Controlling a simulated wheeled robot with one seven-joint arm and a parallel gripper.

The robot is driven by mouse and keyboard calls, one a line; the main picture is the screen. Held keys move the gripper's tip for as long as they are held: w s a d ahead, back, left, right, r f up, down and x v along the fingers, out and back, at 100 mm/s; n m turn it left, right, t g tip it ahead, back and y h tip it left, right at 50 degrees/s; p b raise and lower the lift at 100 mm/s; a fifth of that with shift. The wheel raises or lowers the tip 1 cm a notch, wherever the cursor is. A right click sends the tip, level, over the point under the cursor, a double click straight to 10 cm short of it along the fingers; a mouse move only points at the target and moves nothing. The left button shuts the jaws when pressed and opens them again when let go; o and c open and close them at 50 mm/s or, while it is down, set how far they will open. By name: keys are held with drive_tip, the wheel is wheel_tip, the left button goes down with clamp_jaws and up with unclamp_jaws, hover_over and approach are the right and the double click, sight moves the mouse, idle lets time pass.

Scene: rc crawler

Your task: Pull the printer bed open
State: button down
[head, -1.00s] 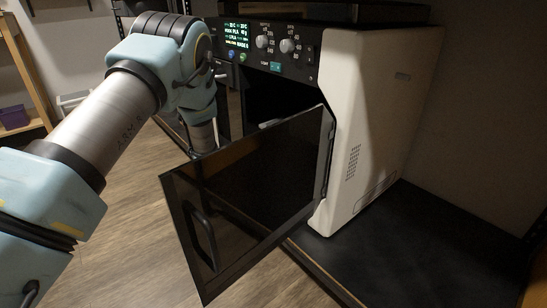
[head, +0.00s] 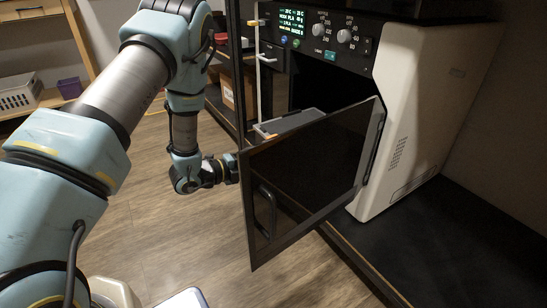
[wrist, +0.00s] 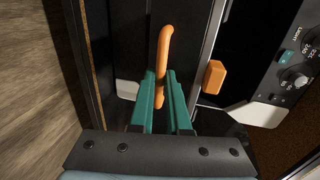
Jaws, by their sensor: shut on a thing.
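The printer (head: 420,100) is a white and black cabinet with a control panel on top. Its dark glass door (head: 310,185) with a black handle stands swung open. The grey printer bed (head: 287,121) shows in the opening above the door, with an orange piece at its front edge. My gripper (wrist: 161,85) has green fingers, shut on the orange handle (wrist: 164,45) in the wrist view. In the head view my wrist is left of the door, and the fingertips are hidden behind it.
The open door stands between the head camera and the printer's opening. An orange block (wrist: 214,77) sits right of my fingers in the wrist view. A shelf with a white basket (head: 17,86) is at far left. The wood floor (head: 175,235) is clear.

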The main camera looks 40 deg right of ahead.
drive_tip(key=shift+a, duration=0.45)
drive_tip(key=c, duration=0.9)
unclamp_jaws()
drive_tip(key=shift+a, duration=0.1)
drive_tip(key=p+v, duration=0.2)
drive_tip(key=v, duration=0.8)
drive_tip(key=shift+a, duration=0.3)
drive_tip(key=shift+w+r, duration=0.1)
drive_tip(key=shift+w, duration=0.05)
